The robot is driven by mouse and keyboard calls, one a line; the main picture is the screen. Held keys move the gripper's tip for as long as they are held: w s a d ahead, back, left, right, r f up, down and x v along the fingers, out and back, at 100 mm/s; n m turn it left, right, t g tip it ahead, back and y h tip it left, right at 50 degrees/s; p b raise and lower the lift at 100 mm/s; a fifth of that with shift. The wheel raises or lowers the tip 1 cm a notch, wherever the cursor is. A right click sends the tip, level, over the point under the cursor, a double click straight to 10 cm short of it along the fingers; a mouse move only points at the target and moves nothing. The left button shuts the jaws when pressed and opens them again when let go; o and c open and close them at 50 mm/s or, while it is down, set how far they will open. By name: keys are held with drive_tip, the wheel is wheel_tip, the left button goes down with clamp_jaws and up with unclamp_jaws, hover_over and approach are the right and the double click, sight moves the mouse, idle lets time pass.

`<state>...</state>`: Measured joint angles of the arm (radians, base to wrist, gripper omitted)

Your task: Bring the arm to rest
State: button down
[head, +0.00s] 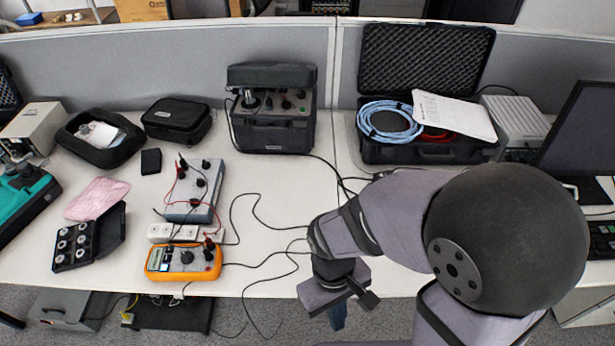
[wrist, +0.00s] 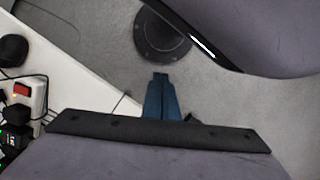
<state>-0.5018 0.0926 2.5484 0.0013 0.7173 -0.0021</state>
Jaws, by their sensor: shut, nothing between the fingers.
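My gripper (head: 338,318) hangs just off the front edge of the white bench in the head view, pointing down over the grey carpet. In the wrist view its blue fingers (wrist: 160,78) lie together with nothing between them. My own arm fills the lower right of the head view and is bent back toward the gripper. In the wrist view a round dark base shows on the floor beyond the fingertips.
The white bench (head: 290,200) carries an orange multimeter (head: 160,262), a grey control box (head: 210,180), a black case with blue cable (head: 390,122) and loose black leads. A monitor (head: 585,125) stands at right. A grey partition (head: 190,60) runs behind.

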drive_tip(key=w+d+r+m+t+y, duration=0.1)
drive_tip(key=w+d+r+m+t, duration=0.1)
drive_tip(key=w+d+r+m, duration=0.3)
drive_tip(key=shift+w+d+r+m+p, duration=0.3)
drive_tip(key=shift+w+d+m+p, duration=0.15)
drive_tip(key=shift+d, duration=1.55)
